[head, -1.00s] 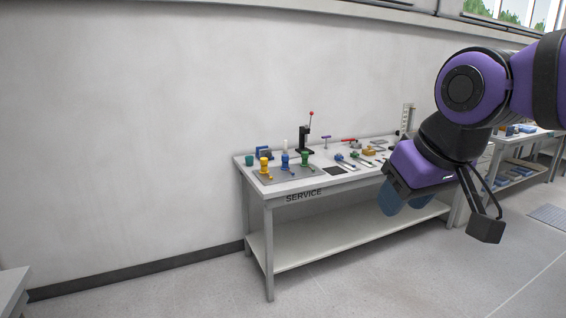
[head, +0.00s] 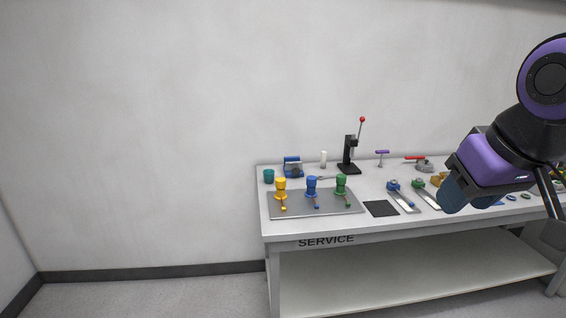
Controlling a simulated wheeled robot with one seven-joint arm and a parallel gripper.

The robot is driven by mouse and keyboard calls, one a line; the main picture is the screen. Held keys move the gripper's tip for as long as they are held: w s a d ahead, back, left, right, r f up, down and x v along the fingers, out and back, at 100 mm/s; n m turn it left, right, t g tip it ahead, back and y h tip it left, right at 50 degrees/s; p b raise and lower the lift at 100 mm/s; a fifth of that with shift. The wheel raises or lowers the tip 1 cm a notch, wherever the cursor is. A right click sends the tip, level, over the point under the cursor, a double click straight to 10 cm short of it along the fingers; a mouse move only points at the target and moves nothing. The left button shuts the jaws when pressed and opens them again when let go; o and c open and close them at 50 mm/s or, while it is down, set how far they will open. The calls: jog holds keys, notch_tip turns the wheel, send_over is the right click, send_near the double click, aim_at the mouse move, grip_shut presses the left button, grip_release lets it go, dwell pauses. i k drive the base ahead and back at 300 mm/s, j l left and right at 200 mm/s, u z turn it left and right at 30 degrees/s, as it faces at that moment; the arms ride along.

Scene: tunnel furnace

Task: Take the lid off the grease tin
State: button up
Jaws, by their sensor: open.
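A small teal cylindrical container (head: 269,176) stands at the back left corner of the service bench; it may be the grease tin, but it is too small to tell, and I cannot make out a separate lid. My gripper (head: 466,194) is open at the right of the head view, with its blue fingers pointing down. It appears in front of the bench's right part, well to the right of the teal container. I see nothing held in it, and its near side hides part of the bench top.
The service bench (head: 320,224) has a grey plate (head: 325,205) with yellow, blue and green fittings. A black press (head: 348,160) with a red-knobbed lever, a blue device (head: 293,167) and a white bottle (head: 323,159) stand behind. Tools lie to the right. A wall closes the back.

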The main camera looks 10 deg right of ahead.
aim_at(426, 164)
jog(key=i+l, duration=0.2)
jog(key=l, duration=0.3)
jog(key=i+l+u, duration=0.1)
jog(key=l, duration=0.4)
jog(key=i+l, duration=0.2)
jog(key=l, duration=0.3)
jog(key=i+l+u, duration=0.15)
jog(key=l, duration=0.35)
jog(key=i+l, duration=0.15)
jog(key=l, duration=0.35)
jog(key=i+l+u, duration=0.1)
jog(key=l, duration=0.45)
jog(key=i+l, duration=0.15)
jog(key=l, duration=0.4)
jog(key=i+l+u, duration=0.1)
jog(key=l, duration=0.4)
